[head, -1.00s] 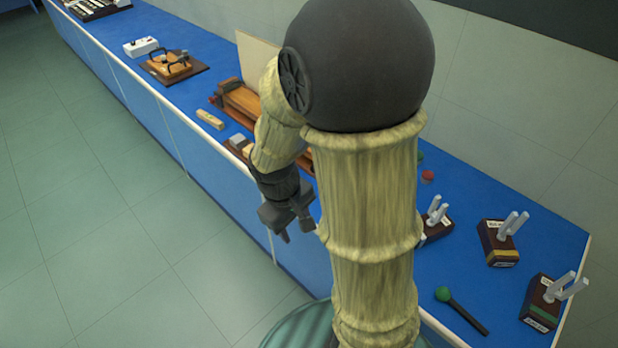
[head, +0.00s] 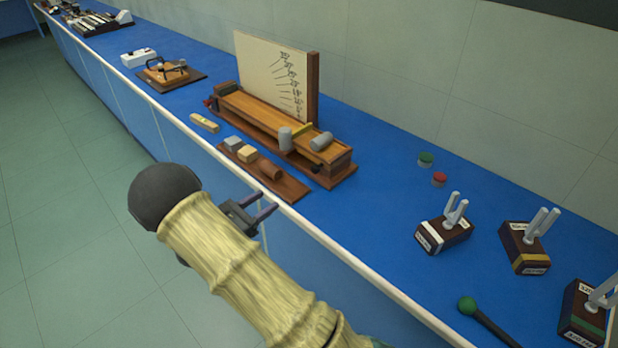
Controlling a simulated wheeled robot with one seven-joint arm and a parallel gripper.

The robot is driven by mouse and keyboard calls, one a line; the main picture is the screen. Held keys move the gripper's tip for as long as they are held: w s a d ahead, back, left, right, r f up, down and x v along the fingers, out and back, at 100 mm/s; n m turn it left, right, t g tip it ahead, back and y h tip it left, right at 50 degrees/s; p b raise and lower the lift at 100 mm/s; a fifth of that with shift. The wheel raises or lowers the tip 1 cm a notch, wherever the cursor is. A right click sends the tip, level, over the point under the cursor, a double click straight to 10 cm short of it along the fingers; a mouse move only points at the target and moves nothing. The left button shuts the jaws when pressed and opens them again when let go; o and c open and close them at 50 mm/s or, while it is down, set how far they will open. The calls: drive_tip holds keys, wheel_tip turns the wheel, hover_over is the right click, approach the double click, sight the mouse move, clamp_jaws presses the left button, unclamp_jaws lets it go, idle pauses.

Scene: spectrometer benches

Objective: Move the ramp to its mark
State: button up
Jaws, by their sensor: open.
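The ramp (head: 255,112) is a long orange-brown plank on a dark wooden base (head: 335,178), on the blue bench. It appears to lie low along the base. A grey cylinder (head: 321,141) and an upright grey piece (head: 285,138) sit at its right end. A cream board (head: 268,72) with lines and small labels stands behind it; the labels are too small to read, and I cannot tell which is the mark. My gripper (head: 266,202) is open and empty, at the bench's front edge, in front of the ramp and apart from it.
In front of the ramp, a brown tray (head: 288,187) holds several blocks. A small level-like bar (head: 204,122) lies to its left.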

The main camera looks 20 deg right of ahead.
sight(313, 169)
drive_tip(key=shift+d, duration=0.15)
drive_tip(key=p+x, duration=0.2)
drive_tip(key=x, duration=1.5)
drive_tip(key=shift+d, duration=0.1)
clamp_jaws()
drive_tip(key=shift+r, duration=0.1)
